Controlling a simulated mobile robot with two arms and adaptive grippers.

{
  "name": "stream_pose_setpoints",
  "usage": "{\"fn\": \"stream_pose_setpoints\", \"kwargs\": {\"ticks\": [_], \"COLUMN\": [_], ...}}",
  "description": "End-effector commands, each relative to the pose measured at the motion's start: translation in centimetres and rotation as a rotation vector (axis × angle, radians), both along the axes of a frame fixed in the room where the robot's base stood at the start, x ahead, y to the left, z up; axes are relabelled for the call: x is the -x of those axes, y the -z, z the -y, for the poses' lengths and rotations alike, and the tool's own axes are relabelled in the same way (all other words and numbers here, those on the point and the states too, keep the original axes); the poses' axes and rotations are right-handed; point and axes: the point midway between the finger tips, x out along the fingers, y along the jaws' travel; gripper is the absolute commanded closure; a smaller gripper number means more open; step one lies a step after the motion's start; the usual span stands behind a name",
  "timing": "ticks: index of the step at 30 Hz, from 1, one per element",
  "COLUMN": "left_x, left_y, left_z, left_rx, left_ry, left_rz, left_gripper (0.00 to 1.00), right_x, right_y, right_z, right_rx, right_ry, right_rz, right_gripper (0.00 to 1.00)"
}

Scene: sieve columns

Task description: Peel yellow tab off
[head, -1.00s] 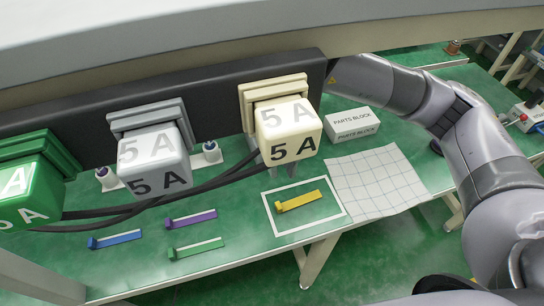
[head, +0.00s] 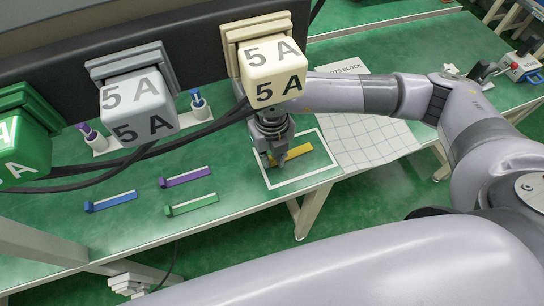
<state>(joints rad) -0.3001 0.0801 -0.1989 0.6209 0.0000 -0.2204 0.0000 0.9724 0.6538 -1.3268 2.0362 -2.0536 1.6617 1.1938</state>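The yellow tab strip (head: 300,151) lies inside the white square outline (head: 326,150) on the green bench. Its right part shows; its left end is partly hidden by my gripper. My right gripper (head: 279,163) points down at the strip's left end, close to it or touching it. Its fingertips are too small and overlapped to tell whether they are open or shut, or whether they hold the tab. The wrist is partly behind the cream 5A block. My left gripper is not in view.
Blue (head: 110,202), purple (head: 185,177) and green (head: 190,204) strips lie on the bench (head: 230,215) to the left. The cream 5A block (head: 272,75) and black cables (head: 200,132) hang close to my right wrist. A gridded sheet (head: 365,143) lies to the right.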

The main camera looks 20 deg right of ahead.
Motion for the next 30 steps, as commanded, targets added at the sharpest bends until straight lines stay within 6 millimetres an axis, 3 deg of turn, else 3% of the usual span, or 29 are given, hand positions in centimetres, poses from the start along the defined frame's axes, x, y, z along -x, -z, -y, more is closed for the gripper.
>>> {"fn": "stream_pose_setpoints", "kwargs": {"ticks": [4, 13, 21, 27, 28, 30], "left_x": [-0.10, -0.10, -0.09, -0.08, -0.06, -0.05], "left_y": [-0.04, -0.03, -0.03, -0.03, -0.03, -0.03], "left_z": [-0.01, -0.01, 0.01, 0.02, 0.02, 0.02], "left_rx": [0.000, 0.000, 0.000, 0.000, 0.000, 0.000], "left_ry": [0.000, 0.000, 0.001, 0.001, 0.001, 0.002], "left_rz": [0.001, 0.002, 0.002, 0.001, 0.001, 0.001], "left_gripper": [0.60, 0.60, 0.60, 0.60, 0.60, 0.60], "right_x": [0.07, 0.04, 0.04, 0.03, 0.03, 0.02], "right_y": [1.03, 1.22, 1.19, 1.18, 1.17, 1.17], "right_z": [0.01, -0.01, -0.01, -0.02, -0.02, -0.02], "right_rx": [0.001, 0.000, 0.000, 0.000, 0.000, 0.000], "right_ry": [-0.002, -0.002, -0.002, -0.002, -0.002, -0.002], "right_rz": [-0.001, 0.000, 0.000, 0.000, 0.000, 0.000], "right_gripper": [0.85, 0.85, 1.00, 1.00, 0.92, 0.96]}}
